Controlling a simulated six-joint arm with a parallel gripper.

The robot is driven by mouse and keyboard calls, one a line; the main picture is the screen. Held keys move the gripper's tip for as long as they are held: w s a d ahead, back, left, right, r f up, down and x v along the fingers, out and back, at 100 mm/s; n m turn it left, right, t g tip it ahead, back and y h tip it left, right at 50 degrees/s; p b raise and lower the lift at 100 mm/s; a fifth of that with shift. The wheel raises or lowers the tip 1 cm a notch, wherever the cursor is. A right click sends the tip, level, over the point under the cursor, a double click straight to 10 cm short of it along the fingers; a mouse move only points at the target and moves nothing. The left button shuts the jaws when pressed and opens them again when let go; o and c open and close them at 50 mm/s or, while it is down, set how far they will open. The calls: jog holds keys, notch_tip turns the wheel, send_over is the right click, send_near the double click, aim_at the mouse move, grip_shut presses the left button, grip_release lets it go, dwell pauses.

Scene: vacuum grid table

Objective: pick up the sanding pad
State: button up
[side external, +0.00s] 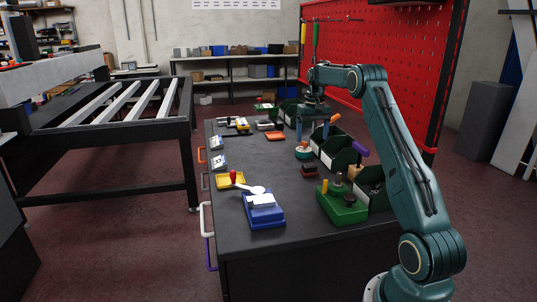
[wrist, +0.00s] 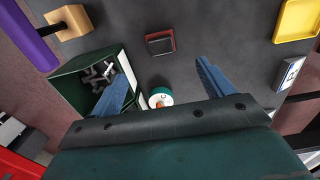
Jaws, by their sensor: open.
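A small dark block with a reddish rim (side external: 309,171) lies flat on the dark table; it looks like the sanding pad. In the wrist view it (wrist: 160,42) lies near the top centre, beyond the fingertips and clear of other things. My gripper (side external: 312,134) is open and empty above the table, farther back than the pad. In the wrist view its two blue fingers (wrist: 164,70) are spread wide, and neither touches the pad.
Green bins (side external: 337,149) line the right side, one holding grey parts. A green block with pegs (side external: 342,204), a blue tray (side external: 263,212) and a yellow tray (wrist: 297,18) stand nearby. The table around the pad is bare.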

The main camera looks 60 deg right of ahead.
aim_at(310, 165)
jog(key=shift+f, duration=4.2)
jog(key=shift+f, duration=0.1)
jog(key=shift+f, duration=2.45)
jog(key=shift+c, duration=0.4)
jog(key=c, duration=1)
